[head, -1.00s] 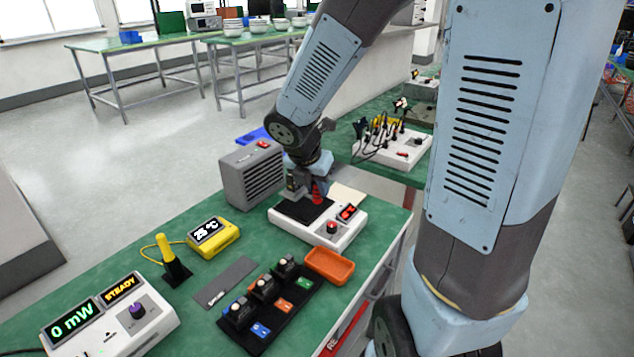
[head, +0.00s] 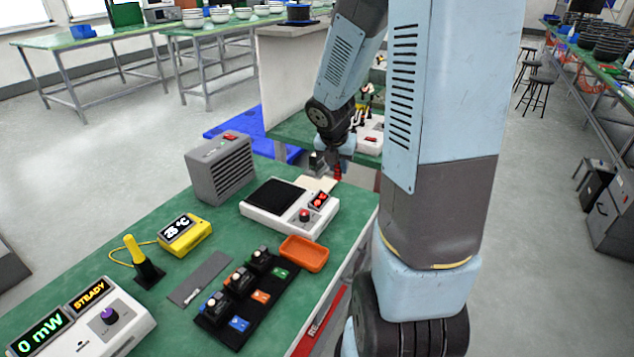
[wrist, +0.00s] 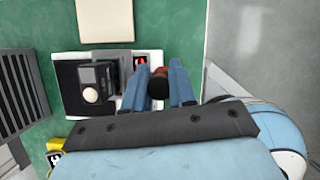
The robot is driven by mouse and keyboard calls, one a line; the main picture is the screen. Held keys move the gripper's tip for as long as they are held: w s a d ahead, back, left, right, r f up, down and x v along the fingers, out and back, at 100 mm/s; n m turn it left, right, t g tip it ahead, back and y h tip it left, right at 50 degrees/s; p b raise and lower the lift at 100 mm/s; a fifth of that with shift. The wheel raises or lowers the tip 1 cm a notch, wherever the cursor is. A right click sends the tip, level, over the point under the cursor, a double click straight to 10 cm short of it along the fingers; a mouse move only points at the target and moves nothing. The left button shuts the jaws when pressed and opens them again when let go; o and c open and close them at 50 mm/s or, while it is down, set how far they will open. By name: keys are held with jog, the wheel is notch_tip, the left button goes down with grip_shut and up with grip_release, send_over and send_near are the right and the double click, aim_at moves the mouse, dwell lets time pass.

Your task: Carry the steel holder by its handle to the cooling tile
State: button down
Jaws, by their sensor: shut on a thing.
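The steel holder (wrist: 98,80) is a dark grey block with a pale round piece on it. My gripper (wrist: 158,88) is shut on its red and black handle (wrist: 157,76), which sits between the blue fingers. In the head view the holder (head: 317,161) hangs left of the red handle (head: 337,172), raised above the back of the white hotplate unit (head: 266,217). The cooling tile seems to be the flat cream square (head: 318,184) behind the hotplate, partly hidden there.
A grey vented box (head: 222,168) stands left of the hotplate. An orange tray (head: 304,254), a black strip of small modules, a yellow thermometer box (head: 186,235) and a white meter fill the bench's near part. The bench's right edge is close to the tile.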

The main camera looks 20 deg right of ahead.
jog(key=w+d+f, duration=0.1)
jog(key=w+f, duration=0.2)
jog(key=w, duration=0.1)
jog(key=w+d+f, duration=0.1)
jog(key=w+f, duration=0.2)
jog(key=w, duration=0.1)
jog(key=w+d+f, duration=0.1)
jog(key=w+f, duration=0.2)
jog(key=w, duration=0.2)
jog(key=shift+f, duration=0.2)
jog(key=shift+w+f, duration=0.25)
jog(key=shift+f, duration=1.55)
jog(key=c, duration=0.9)
grip_release()
jog(key=shift+c, duration=0.2)
